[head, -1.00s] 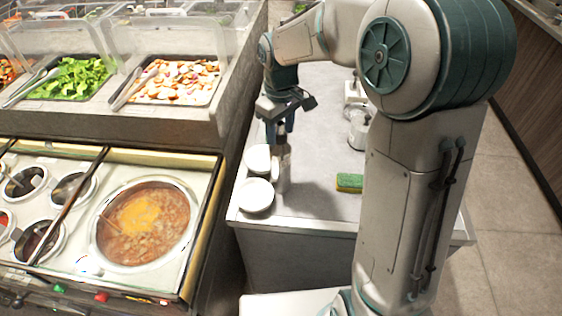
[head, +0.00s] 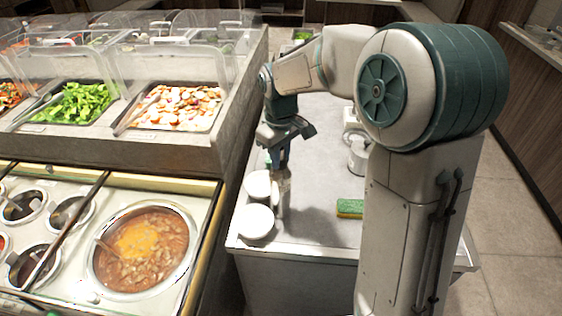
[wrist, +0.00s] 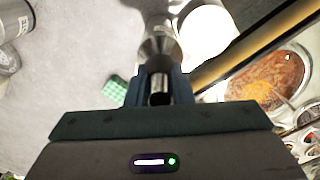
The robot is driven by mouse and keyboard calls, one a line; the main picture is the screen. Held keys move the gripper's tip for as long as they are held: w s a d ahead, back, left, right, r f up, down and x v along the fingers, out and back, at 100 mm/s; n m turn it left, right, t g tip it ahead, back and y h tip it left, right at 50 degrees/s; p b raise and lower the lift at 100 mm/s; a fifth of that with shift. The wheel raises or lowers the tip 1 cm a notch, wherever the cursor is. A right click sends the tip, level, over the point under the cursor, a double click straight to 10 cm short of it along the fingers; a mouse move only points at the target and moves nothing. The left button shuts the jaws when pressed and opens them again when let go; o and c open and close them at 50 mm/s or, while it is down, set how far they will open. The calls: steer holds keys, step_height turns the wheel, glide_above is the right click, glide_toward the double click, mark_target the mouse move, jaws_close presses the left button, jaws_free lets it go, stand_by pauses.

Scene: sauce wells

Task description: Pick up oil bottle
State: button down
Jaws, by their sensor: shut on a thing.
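The oil bottle (head: 284,196) is a clear, greyish, slim bottle, upright at the left part of the grey counter, beside two white round dishes. My gripper (head: 281,161) is above it, with its fingers shut on the bottle's neck. In the wrist view, the bottle's metallic neck (wrist: 160,92) is between the dark blue fingers of my gripper (wrist: 159,84). Its rounded body (wrist: 158,46) extends past the fingertips. I cannot tell whether its base touches the counter.
White dishes (head: 256,222) sit close left of the bottle. A green and yellow sponge (head: 350,208) lies to the right, and a metal container (head: 358,157) stands behind it. The soup pot (head: 141,249) is in the serving station at left. Counter between bottle and sponge is clear.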

steer(key=s+d+r+b, duration=0.3)
steer(key=s+d+r, duration=0.1)
steer(key=s+r, duration=0.6)
steer(key=shift+s+d+r, duration=0.15)
steer(key=shift+s+r, duration=0.2)
stand_by(0.6)
stand_by(0.4)
